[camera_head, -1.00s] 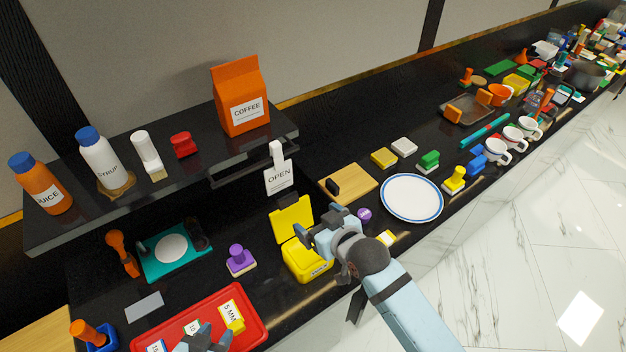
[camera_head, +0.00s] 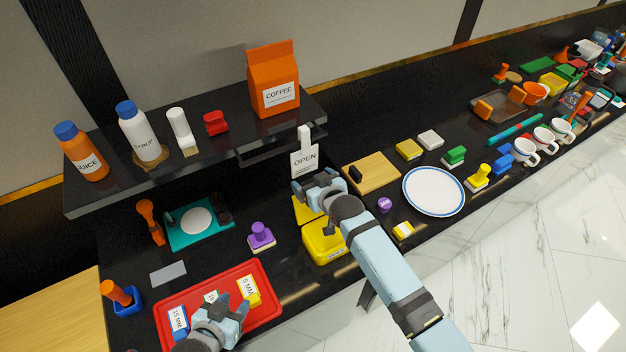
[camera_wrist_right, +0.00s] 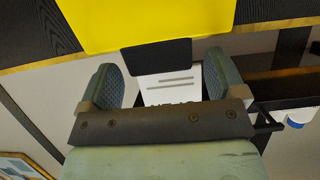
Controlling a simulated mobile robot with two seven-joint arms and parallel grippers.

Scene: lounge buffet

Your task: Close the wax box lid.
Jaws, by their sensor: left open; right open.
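The yellow wax box (camera_head: 322,247) stands on the dark counter. Its yellow lid (camera_head: 304,212) is raised at the back of the box and mostly hidden by my right gripper (camera_head: 314,188) in the head view. In the right wrist view, the lid (camera_wrist_right: 145,22) fills the top and its black tab (camera_wrist_right: 157,56) lies just ahead of the gap between the fingers. My right gripper (camera_wrist_right: 158,80) is open there; I cannot tell if it touches the tab. My left gripper (camera_head: 233,307) is open over the red tray, near a yellow block.
The OPEN sign (camera_head: 304,160) hangs right behind my right gripper, below the black shelf (camera_head: 215,150). A purple stamp (camera_head: 261,237) stands left of the box. A wooden board (camera_head: 385,172) and a white plate (camera_head: 434,192) lie to the right. The red tray (camera_head: 270,316) is at front left.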

